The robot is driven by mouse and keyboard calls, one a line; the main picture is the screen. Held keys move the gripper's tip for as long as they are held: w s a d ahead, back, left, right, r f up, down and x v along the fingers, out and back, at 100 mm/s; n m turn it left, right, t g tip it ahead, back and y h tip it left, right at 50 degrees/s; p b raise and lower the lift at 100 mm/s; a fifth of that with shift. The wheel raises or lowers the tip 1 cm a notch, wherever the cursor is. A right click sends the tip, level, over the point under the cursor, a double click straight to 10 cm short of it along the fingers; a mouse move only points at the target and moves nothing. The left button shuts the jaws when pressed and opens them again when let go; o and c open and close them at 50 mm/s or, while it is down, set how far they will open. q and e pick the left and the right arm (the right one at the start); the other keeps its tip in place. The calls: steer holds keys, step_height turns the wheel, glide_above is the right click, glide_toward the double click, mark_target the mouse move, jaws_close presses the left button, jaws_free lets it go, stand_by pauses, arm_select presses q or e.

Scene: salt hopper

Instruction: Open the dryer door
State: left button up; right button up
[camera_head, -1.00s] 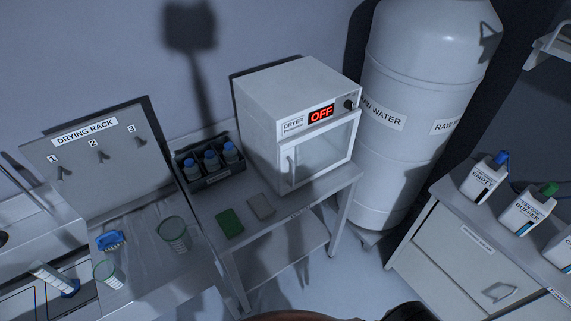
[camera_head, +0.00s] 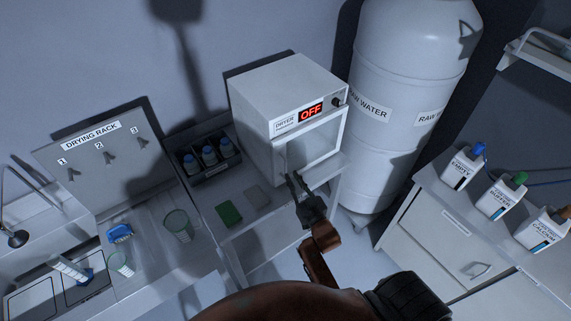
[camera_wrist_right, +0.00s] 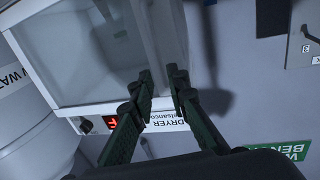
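The dryer (camera_head: 285,95) is a white box on a small table, with a red OFF display. Its glass-fronted door (camera_head: 315,145) is shut; the door also shows upside down in the right wrist view (camera_wrist_right: 75,50). My right gripper (camera_head: 296,180) is in front of the door's lower left side, by the handle, and covers part of it. In the right wrist view the two dark fingers (camera_wrist_right: 160,72) are apart, with their tips close to the door's handle-side edge. I cannot tell whether they touch the handle. My left gripper is not in view.
A raw water tank (camera_head: 410,90) stands close to the dryer's right. A tray of blue-capped bottles (camera_head: 208,160), a green block (camera_head: 229,214) and a grey block (camera_head: 257,197) are on the left. A counter with labelled containers (camera_head: 463,167) is at right.

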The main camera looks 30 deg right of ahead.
mark_target(285, 166)
steer(key=w, duration=0.5)
steer(key=w+d+p, duration=0.1)
steer(key=w, duration=0.1)
steer(key=shift+w, duration=0.15)
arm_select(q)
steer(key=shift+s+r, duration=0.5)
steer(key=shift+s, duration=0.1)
arm_select(e)
steer(key=shift+f, duration=0.1)
steer(key=shift+a, duration=0.1)
steer(key=shift+c, duration=0.7)
jaws_close()
